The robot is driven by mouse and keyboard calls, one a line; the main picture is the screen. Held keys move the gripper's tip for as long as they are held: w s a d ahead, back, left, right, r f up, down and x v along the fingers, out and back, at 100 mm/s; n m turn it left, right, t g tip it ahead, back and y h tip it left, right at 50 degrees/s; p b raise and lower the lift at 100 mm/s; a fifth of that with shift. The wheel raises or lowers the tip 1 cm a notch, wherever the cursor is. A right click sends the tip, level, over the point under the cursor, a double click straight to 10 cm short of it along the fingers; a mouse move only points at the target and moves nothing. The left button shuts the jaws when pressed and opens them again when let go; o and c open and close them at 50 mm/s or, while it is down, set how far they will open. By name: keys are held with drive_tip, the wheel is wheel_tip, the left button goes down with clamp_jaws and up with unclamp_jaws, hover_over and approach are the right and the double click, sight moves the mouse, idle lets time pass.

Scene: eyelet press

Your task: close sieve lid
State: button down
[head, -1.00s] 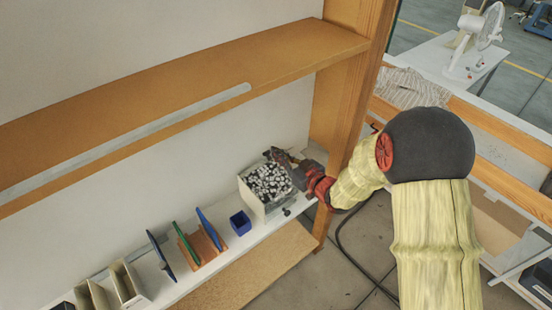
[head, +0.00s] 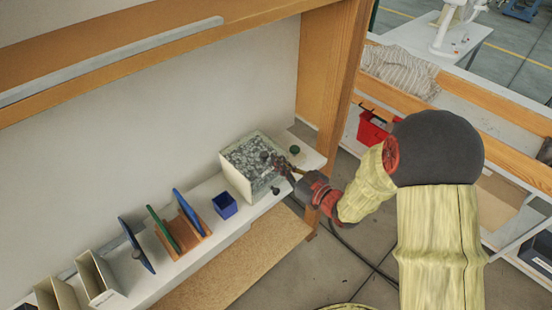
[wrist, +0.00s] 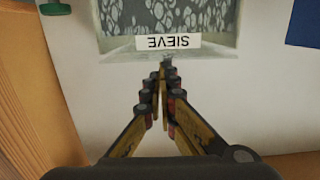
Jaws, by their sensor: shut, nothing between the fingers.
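The sieve (head: 234,180) is a pale box near the right end of the low white shelf. Its top looks covered by a grey, see-through lid (head: 245,160), with the speckled contents dulled beneath it. I cannot tell whether the lid lies fully flush. In the wrist view the sieve's SIEVE label (wrist: 168,42) is upside down on its near edge, with the grey top (wrist: 190,18) beyond. My gripper (head: 275,163) is at the sieve's right side. Its fingertips (wrist: 163,72) are together and empty, just before the label edge; contact is unclear.
A small blue bin (head: 225,206), an orange rack (head: 187,235) with blue and green plates, and pale holders (head: 100,280) stand to the left. A green round item (head: 295,149) is behind my gripper. A wooden post (head: 345,100) rises at right.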

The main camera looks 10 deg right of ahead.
drive_tip(key=shift+s+d+f+b, duration=0.1)
drive_tip(key=shift+f+b, duration=0.65)
drive_tip(key=shift+f, duration=0.6)
